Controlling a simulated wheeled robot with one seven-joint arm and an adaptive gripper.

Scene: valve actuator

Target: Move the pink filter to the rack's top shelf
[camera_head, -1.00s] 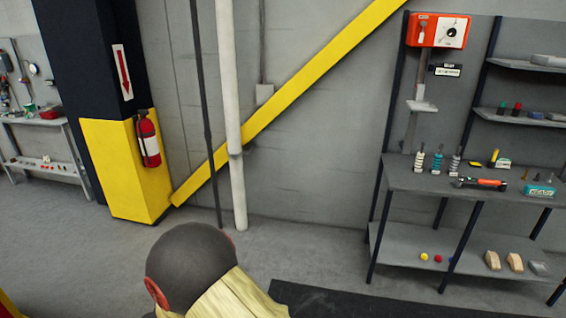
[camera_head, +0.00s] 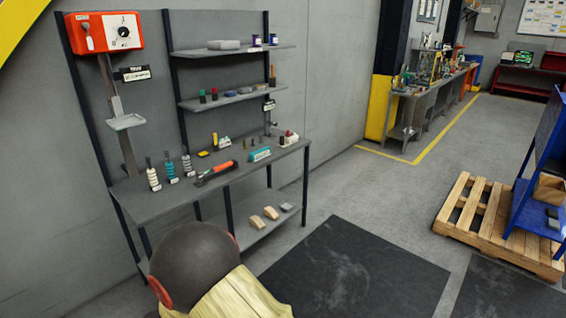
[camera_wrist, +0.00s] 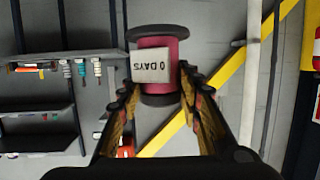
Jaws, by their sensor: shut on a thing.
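My gripper (camera_wrist: 157,88) is shut on the pink filter (camera_wrist: 172,44), a pink spool shape with dark round ends and a white tag reading "0 DAYS". The filter is between the two fingers in the wrist view, off any surface. Neither shows in the head view. There, a blue rack (camera_head: 541,178) stands at the right, cut off by the picture's edge. A grey workbench with shelves stands at the left. Its upper shelf (camera_head: 272,49) carries a grey block and small dark-blue cans. I cannot tell which unit is the task's rack.
The bench top (camera_head: 150,208) holds insulators, an orange-handled tool and small boxes. A wooden pallet (camera_head: 489,224) lies at the blue rack's foot. Dark mats (camera_head: 350,268) cover the floor between. A longer bench (camera_head: 420,105) with equipment stands at the back.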

